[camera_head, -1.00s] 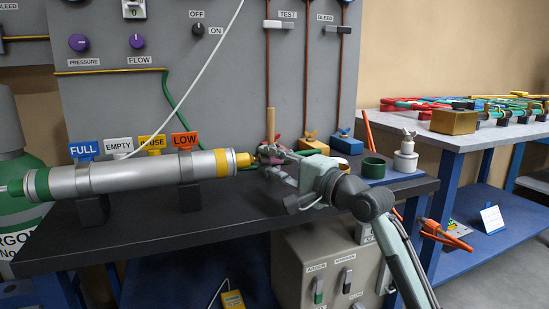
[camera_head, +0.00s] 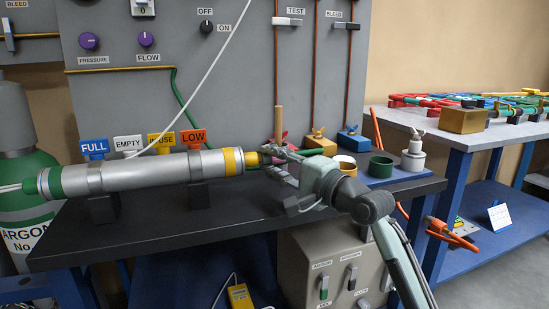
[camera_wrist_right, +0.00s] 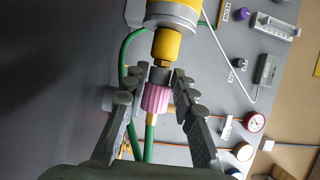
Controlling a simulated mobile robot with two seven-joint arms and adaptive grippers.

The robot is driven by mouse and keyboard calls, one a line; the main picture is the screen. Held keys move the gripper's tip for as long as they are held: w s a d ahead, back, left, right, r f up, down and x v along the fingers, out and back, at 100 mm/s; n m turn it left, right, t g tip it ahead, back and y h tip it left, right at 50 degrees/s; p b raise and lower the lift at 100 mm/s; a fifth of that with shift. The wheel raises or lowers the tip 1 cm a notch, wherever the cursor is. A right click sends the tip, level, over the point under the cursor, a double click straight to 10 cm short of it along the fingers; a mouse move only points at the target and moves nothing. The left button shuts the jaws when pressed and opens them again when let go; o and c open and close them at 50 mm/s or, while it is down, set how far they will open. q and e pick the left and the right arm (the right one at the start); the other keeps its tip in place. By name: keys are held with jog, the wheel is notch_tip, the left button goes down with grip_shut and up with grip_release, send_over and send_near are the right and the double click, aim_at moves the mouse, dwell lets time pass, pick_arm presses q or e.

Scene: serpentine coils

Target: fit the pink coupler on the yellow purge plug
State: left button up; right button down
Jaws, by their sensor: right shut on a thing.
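The yellow purge plug (camera_head: 253,159) sticks out of the right end of the silver tube, past its yellow band; it also shows in the right wrist view (camera_wrist_right: 166,45). My right gripper (camera_head: 267,152) is at the plug's tip. In the right wrist view its fingers (camera_wrist_right: 157,86) are shut around the pink coupler (camera_wrist_right: 155,99), which has a dark collar facing the plug's narrow tip. Coupler and plug are roughly in line and very close; I cannot tell whether they are seated. In the head view the fingers mostly hide the coupler. My left gripper is out of view.
The silver tube (camera_head: 135,174) rests on dark stands on the black bench (camera_head: 140,234). A grey panel (camera_head: 230,75) closes the back.

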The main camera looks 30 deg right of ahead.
jog(key=c, duration=1.2)
grip_release()
jog(key=shift+o, duration=0.2)
jog(key=s+d, duration=0.1)
jog(key=s, duration=1)
jog(key=shift+s+d+f, duration=0.2)
jog(key=shift+s+d, duration=0.2)
